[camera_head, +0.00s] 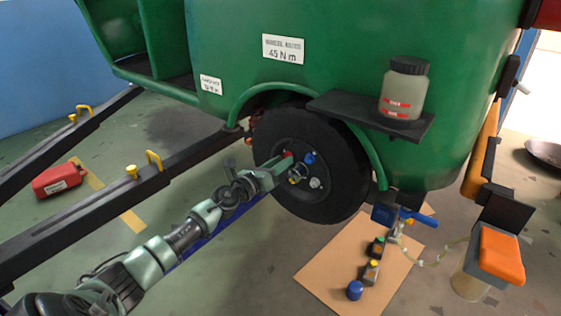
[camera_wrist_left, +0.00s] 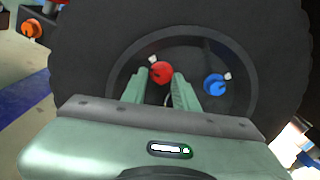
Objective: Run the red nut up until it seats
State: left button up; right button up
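The red nut (camera_wrist_left: 162,72) sits on the hub of the black wheel (camera_wrist_left: 90,55) in the left wrist view. My left gripper (camera_wrist_left: 163,80) reaches the hub, with one green finger on each side of the red nut. The fingertips look closed against its sides. In the head view my left gripper (camera_head: 290,168) is at the wheel (camera_head: 345,170), and the red nut (camera_head: 288,155) shows only as a small patch by the fingers. How far the nut is from the hub face is hidden. My right gripper is not in view.
A blue nut (camera_wrist_left: 214,84) is right of the red one, close to the right finger. The green body (camera_head: 340,60) and a shelf (camera_head: 370,115) with a jar (camera_head: 404,88) overhang the wheel. A cardboard sheet (camera_head: 330,265) with small parts lies on the floor.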

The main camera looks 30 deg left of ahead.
pick_arm(q)
jog(key=shift+r, duration=0.15)
jog(key=s, duration=0.7)
jog(key=shift+s+a, duration=0.35)
jog(key=shift+s, duration=0.05)
